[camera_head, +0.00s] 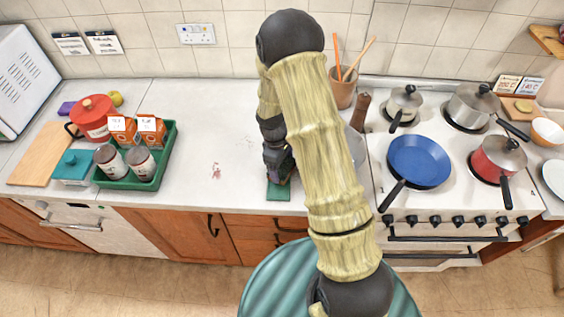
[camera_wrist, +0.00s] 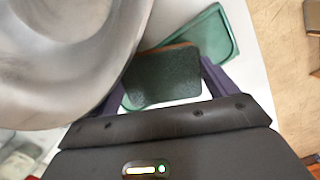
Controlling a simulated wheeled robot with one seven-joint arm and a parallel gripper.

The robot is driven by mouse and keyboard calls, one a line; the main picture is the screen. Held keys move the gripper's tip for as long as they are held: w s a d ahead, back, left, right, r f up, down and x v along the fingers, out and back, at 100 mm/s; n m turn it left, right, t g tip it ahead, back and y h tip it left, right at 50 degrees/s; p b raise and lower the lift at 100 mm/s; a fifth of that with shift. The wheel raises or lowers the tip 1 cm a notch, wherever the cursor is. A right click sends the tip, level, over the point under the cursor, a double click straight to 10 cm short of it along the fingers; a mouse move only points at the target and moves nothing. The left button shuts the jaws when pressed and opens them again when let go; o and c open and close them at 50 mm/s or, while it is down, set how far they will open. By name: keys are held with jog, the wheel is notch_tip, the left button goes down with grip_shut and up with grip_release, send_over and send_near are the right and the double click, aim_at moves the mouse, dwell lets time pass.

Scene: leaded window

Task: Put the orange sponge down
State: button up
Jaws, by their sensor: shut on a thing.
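The orange sponge (camera_wrist: 163,78) is between the two purple fingers of my gripper (camera_wrist: 166,72) in the wrist view. Its dark green scouring face is towards the camera, and a thin orange edge shows along its far side. A flat green dish or mat (camera_wrist: 222,32) lies on the counter beyond and partly under the sponge; whether they touch, I cannot tell. In the head view my gripper (camera_head: 279,165) is low over the counter's front part, just above the green dish (camera_head: 279,192). My arm hides much of this, and the sponge is hard to make out there.
A large shiny grey round thing (camera_wrist: 60,55) is close on the left in the wrist view. A green tray (camera_head: 118,182) with jars and orange cartons stands left. The stove with a blue pan (camera_head: 419,160) is right.

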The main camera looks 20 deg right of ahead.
jog(key=shift+f, duration=0.2)
jog(key=o, duration=0.9)
jog(key=shift+r, duration=0.1)
jog(key=r+b, duration=0.1)
jog(key=r, duration=0.3)
jog(key=a+r+b, duration=0.1)
jog(key=r, duration=0.3)
jog(key=w+r+b, duration=0.1)
jog(key=r, duration=0.3)
jog(key=shift+w+a, duration=0.1)
jog(key=shift+a, duration=0.1)
jog(key=shift+r, duration=0.1)
